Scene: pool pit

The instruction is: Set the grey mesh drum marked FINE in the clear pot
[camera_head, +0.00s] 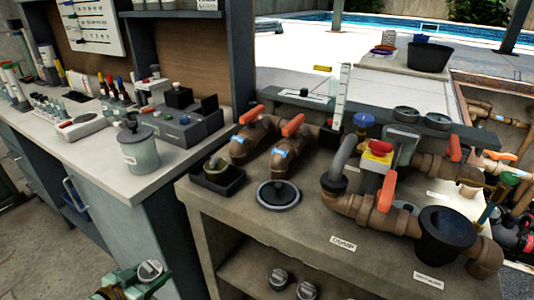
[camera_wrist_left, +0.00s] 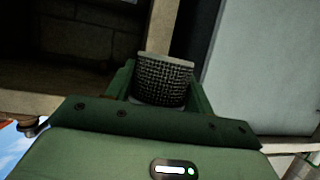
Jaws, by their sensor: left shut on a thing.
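My left gripper (camera_head: 130,283) is green and sits at the bottom left of the head view, in front of the bench and over the floor. It is shut on a grey mesh drum (camera_head: 150,269), whose round top faces up. In the left wrist view the drum (camera_wrist_left: 163,80) stands between the two green fingers (camera_wrist_left: 160,92), its woven side showing. I cannot read a FINE mark on it. An open, dark, see-through-looking pot (camera_head: 445,236) stands in the brown pipework at the right of the bench, apart from the gripper; I take it for the clear pot. My right gripper is not in view.
A black ring lid (camera_head: 278,195) lies on the bench top (camera_head: 270,226). A black tray (camera_head: 217,182) holds a small round part. Pipes with orange handles (camera_head: 386,192) stand beside the pot. Round grey pieces (camera_head: 278,279) are on the lower shelf. A lidded jar (camera_head: 139,150) stands on the left counter.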

